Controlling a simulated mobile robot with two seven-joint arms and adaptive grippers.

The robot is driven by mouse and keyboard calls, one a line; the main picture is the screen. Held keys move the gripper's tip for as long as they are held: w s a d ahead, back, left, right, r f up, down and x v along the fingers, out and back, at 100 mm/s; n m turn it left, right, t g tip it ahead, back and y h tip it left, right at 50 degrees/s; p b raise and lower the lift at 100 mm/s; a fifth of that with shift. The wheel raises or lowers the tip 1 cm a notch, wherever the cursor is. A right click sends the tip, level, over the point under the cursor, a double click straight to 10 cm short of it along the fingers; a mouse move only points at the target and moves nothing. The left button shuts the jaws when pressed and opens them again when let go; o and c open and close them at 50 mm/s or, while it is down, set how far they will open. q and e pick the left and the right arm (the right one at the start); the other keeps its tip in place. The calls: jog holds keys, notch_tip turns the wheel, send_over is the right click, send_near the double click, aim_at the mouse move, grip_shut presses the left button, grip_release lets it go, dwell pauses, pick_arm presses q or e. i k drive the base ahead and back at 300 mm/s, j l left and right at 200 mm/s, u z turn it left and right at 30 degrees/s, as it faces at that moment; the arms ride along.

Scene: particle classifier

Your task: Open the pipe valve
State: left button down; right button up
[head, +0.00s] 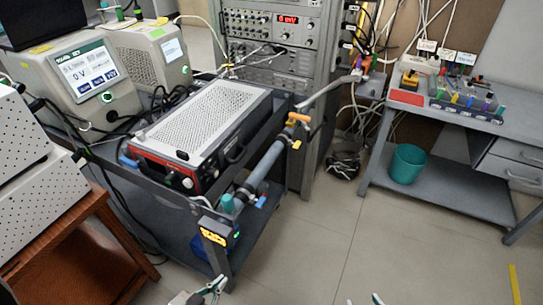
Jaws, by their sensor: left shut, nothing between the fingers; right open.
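A grey pipe (265,165) runs along the right side of the dark cart. An orange valve handle (299,118) sits at its upper far end, with a smaller yellow-orange part (296,144) just below it. Small blue and red parts (262,201) and a teal cap (228,203) are near the pipe's lower end. The picture is too small to tell the valve's exact position. My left gripper (215,288) is shut and empty at the bottom edge, below the cart's near corner. My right gripper (364,300) is open and empty at the bottom edge, mostly cut off. Both are well apart from the pipe.
The cart carries a perforated instrument box (210,110) and has a display box (216,235) at its near corner. A rack (270,60) stands behind. A wooden stand (80,250) is at left. The floor (340,230) is clear.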

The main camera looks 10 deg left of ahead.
aim_at(292, 115)
jog(key=i+l, duration=0.2)
jog(key=l, duration=0.15)
jog(key=i+l, duration=0.25)
jog(key=l, duration=0.15)
jog(key=i+l+u, duration=0.1)
jog(key=l, duration=0.25)
jog(key=i+l, duration=0.3)
jog(key=l, duration=0.1)
